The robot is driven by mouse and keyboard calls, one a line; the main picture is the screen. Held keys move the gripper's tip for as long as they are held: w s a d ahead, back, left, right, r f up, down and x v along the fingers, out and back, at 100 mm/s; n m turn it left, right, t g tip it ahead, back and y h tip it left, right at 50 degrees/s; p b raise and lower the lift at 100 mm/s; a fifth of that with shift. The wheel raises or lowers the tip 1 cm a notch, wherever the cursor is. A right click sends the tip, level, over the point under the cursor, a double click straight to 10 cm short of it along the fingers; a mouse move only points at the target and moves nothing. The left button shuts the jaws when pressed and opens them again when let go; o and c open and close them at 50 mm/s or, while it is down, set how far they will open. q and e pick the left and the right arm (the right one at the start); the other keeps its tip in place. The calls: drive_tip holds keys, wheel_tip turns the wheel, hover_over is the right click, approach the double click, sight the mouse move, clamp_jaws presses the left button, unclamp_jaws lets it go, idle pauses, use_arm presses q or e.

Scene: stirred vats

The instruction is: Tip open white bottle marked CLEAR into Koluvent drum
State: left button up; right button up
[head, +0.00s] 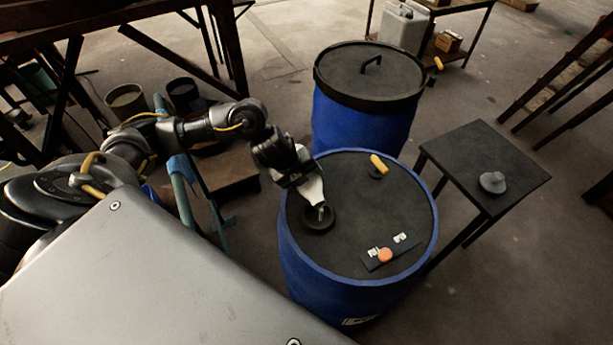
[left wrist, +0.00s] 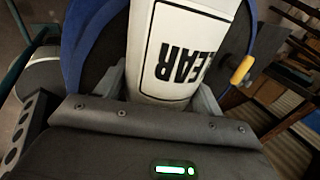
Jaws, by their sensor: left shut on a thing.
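My left gripper (head: 294,178) is shut on the white bottle (head: 313,191). The bottle is tilted with its narrow end pointing down at a dark round fill opening (head: 318,218) in the top of the near blue drum (head: 300,255). I cannot tell whether its mouth is inside the opening or just above it, and no liquid shows. In the left wrist view the bottle (left wrist: 185,45) fills the space between the fingers, with large black letters of CLEAR partly showing. The drum's label (head: 358,321) is too small to read. My right gripper is not in view.
The near drum's top carries a yellow handle (head: 379,163) and a small panel with an orange knob (head: 385,255). A second blue drum with a lid (head: 368,72) stands behind. A dark side table (head: 455,165) at the right holds a grey cap-like piece (head: 492,182).

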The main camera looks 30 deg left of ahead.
sight(309, 178)
use_arm(q)
drive_tip(key=shift+s+d+r+m+t+y+p, duration=0.1)
drive_tip(key=shift+d+r+m+t+y+p, duration=0.1)
drive_tip(key=shift+r+t+y+p, duration=0.45)
drive_tip(key=shift+s+d+r+m+t+y+p, duration=0.1)
drive_tip(key=shift+d+r+t+y+p, duration=0.2)
drive_tip(key=shift+p, duration=0.6)
drive_tip(key=shift+s+d+r+t+y+p, duration=0.25)
drive_tip(key=shift+r+t+y+p, duration=0.15)
drive_tip(key=shift+y+p, duration=0.35)
drive_tip(key=shift+r+m, duration=0.1)
drive_tip(key=shift+m, duration=0.2)
idle(0.7)
